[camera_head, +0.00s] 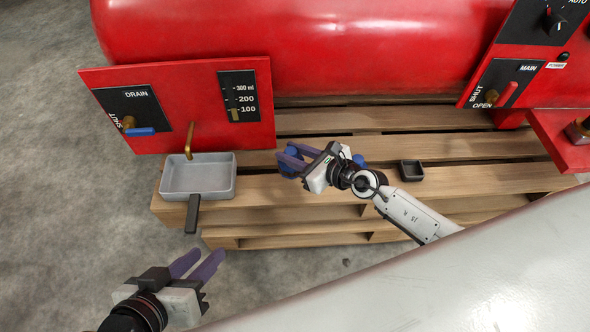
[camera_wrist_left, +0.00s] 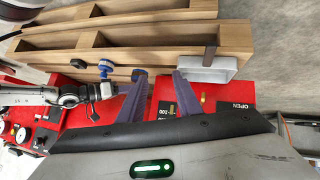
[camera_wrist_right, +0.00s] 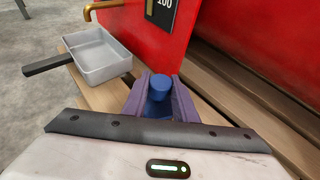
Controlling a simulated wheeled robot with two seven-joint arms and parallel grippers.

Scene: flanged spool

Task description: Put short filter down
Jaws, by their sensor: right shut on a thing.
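A blue flanged filter (camera_head: 290,162) is between the fingers of my right gripper (camera_head: 291,158), over the pallet right of the grey pan. The right wrist view shows the filter's round blue top (camera_wrist_right: 160,82) upright between the purple fingers (camera_wrist_right: 160,100), which are shut on it. I cannot tell whether its base touches the slats. A second blue thing (camera_head: 358,160) shows behind my right wrist, mostly hidden. My left gripper (camera_head: 198,266) is open and empty, in front of the pallet at the lower left; its spread fingers also show in the left wrist view (camera_wrist_left: 156,88).
The grey pan (camera_head: 200,178) sits on the pallet (camera_head: 290,188) under a brass spout (camera_head: 189,140), its handle pointing forward. A small black tray (camera_head: 411,170) lies right of my right arm. The red tank (camera_head: 300,40) and drain panel (camera_head: 180,95) stand behind.

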